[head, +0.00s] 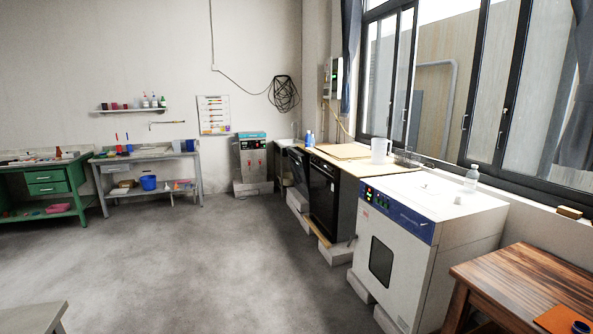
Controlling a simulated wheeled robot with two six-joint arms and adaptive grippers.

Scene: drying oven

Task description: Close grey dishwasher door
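A dark-fronted built-in appliance (323,197), which looks like the dishwasher, stands under the wooden worktop along the right wall, beyond the white oven. Its front looks black or dark grey and appears upright. A second dark-fronted unit (298,168) stands just beyond it, below the sink area; its front seems slightly tilted. The view is too small and oblique to tell whether either door is ajar. Neither of my grippers is in the head view.
A white drying oven (385,262) with a blue control panel stands nearer, on blocks. A brown wooden table (530,278) is at the lower right. A grey surface (35,318) edges in at the lower left. The concrete floor (215,255) in the middle is clear.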

